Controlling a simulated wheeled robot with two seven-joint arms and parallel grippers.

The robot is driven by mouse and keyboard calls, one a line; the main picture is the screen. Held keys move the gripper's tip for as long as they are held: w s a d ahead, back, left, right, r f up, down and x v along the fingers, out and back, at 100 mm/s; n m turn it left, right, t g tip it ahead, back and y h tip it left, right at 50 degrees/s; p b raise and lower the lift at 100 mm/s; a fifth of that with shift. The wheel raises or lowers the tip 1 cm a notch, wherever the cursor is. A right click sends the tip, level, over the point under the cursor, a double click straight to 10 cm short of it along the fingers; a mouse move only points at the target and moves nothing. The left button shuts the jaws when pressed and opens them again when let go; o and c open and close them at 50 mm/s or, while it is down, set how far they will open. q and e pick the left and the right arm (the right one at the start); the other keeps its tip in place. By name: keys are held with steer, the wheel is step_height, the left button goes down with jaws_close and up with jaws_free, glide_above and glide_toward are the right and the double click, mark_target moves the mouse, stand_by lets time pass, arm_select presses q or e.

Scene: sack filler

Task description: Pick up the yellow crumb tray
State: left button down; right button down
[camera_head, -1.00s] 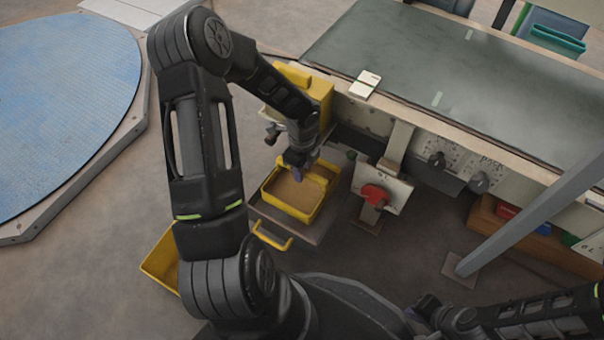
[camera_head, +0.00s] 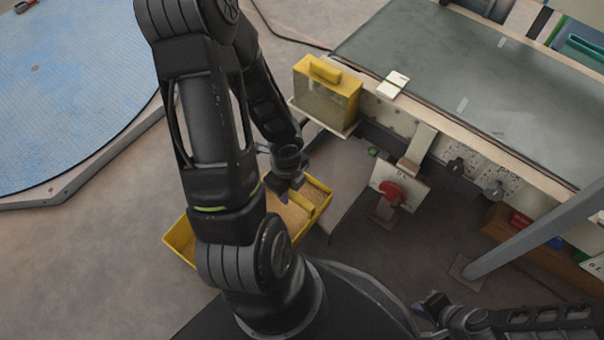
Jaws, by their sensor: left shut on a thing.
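The yellow crumb tray (camera_head: 325,191) holds tan crumbs and sits low, left of the grey plate at the machine's foot.
A yellow hopper box (camera_head: 327,91) with a see-through front stands above the bare grey plate (camera_head: 345,175). A red knob (camera_head: 391,191) sits right of it. A grey bench (camera_head: 455,85) and slanted post (camera_head: 540,222) stand right. Floor at lower left is clear.

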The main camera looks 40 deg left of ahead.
arm_select(q)
steer(key=shift+s+d+r+p, duration=0.1)
steer(key=shift+s+d+p, duration=0.1)
steer(key=shift+s+p, duration=0.65)
steer(key=shift+s, duration=0.3)
